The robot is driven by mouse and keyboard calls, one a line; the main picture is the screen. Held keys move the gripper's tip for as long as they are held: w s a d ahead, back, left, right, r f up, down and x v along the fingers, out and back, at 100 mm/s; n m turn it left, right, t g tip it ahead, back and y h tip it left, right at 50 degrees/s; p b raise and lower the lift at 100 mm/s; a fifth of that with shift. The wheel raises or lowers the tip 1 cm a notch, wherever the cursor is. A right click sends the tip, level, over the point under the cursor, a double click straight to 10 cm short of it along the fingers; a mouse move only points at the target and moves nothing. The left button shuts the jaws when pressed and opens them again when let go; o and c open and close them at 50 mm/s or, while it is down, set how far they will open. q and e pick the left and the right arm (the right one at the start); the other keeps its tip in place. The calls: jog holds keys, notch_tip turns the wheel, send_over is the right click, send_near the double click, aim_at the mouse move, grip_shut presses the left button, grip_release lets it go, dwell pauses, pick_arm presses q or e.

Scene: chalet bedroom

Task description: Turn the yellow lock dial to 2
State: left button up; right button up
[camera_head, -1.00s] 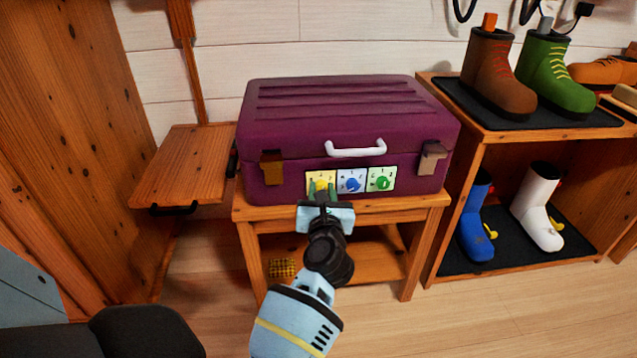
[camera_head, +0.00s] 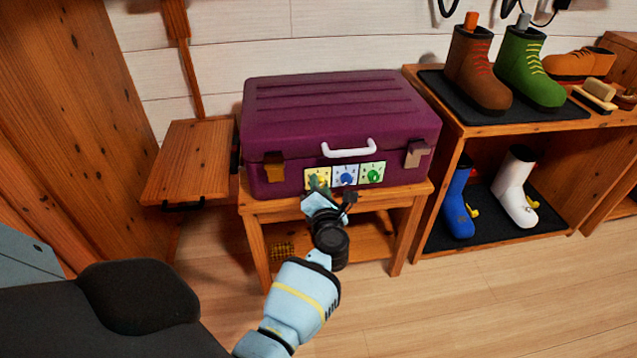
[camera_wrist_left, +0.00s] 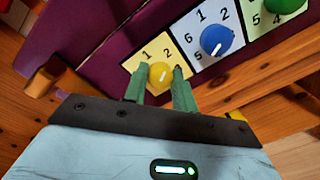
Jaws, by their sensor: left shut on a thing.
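The yellow lock dial (camera_wrist_left: 161,76) sits on a pale yellow plate (camera_wrist_left: 142,63) on the purple suitcase (camera_head: 340,115). In the left wrist view the numbers 1 and 2 show above the dial; the plate's lower part is hidden by the fingers. A short white mark on the dial slants up and right, close to the 2; I cannot tell whether it lines up exactly. My left gripper (camera_wrist_left: 160,84) is shut on the dial, its green fingers at either side. In the head view this gripper (camera_head: 318,184) is rolled to a slant. My right gripper is not in view.
A blue dial (camera_head: 346,177) and a green dial (camera_head: 371,175) sit right of the yellow one. The suitcase, with a white handle (camera_head: 349,149) and two latches, lies on a wooden stand (camera_head: 405,200). A boot shelf (camera_head: 455,126) stands to the right.

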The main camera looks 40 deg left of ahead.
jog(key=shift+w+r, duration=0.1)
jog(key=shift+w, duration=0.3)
pick_arm(q)
jog(key=o, duration=1)
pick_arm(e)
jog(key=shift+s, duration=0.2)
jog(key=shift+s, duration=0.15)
pick_arm(q)
jog(key=p+v, duration=0.1)
jog(key=v, duration=0.6)
jog(key=shift+s+d+p, duration=0.3)
jog(key=shift+p, duration=0.05)
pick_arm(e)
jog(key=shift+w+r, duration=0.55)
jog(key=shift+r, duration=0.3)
pick_arm(q)
jog(key=shift+f, duration=0.1)
